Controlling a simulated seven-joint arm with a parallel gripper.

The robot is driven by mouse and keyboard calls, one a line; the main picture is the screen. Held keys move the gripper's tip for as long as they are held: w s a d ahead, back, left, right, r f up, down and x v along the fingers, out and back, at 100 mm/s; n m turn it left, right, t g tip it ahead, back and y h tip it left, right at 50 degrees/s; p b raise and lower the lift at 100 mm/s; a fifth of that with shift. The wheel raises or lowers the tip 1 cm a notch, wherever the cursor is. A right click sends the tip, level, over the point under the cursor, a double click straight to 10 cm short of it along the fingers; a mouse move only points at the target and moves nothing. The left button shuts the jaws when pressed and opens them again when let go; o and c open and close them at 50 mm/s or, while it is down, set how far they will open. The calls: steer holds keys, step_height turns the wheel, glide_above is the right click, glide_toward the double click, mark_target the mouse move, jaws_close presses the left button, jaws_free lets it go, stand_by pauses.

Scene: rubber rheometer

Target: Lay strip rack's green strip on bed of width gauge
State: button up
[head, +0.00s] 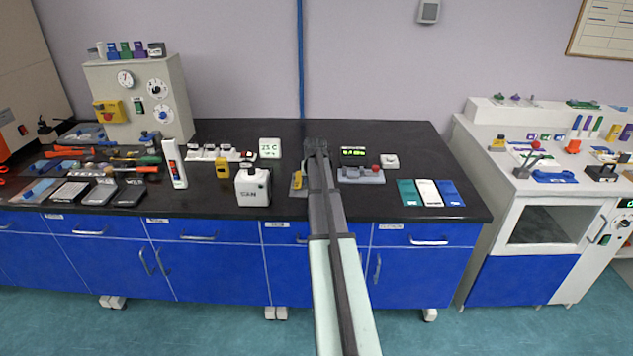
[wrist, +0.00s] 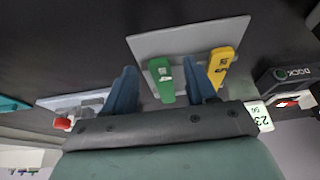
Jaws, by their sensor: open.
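In the wrist view, the green strip (wrist: 162,80) lies on the pale grey plate of the strip rack (wrist: 190,38), with a yellow strip (wrist: 221,66) to its right. My gripper (wrist: 160,68) is open, its two blue fingers on either side of the green strip in the picture. I cannot tell how far above it they are. The width gauge (wrist: 75,101), a grey base with a red knob, is left of the rack. In the head view, the gauge (head: 361,177) is just right of my arm, and the rack (head: 298,190) is partly hidden behind it. The green strip is hidden there.
A small green-lit display (head: 354,153) stands behind the gauge and a white button box (head: 390,161) to its right. Teal, white and blue panels lie further right. A white canister (head: 252,187) stands left of the rack. Black bench is clear at the back right.

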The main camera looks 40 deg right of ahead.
jaws_close()
stand_by(0.4)
step_height(320, 180, up, 9)
steer(key=s+d, duration=0.2)
steer(key=d, duration=0.5)
steer(key=s+d+f, duration=0.1)
steer(key=s+d, duration=0.2)
steer(key=d, duration=0.4)
steer(key=shift+s+f, duration=0.15)
steer(key=shift+s, duration=0.2)
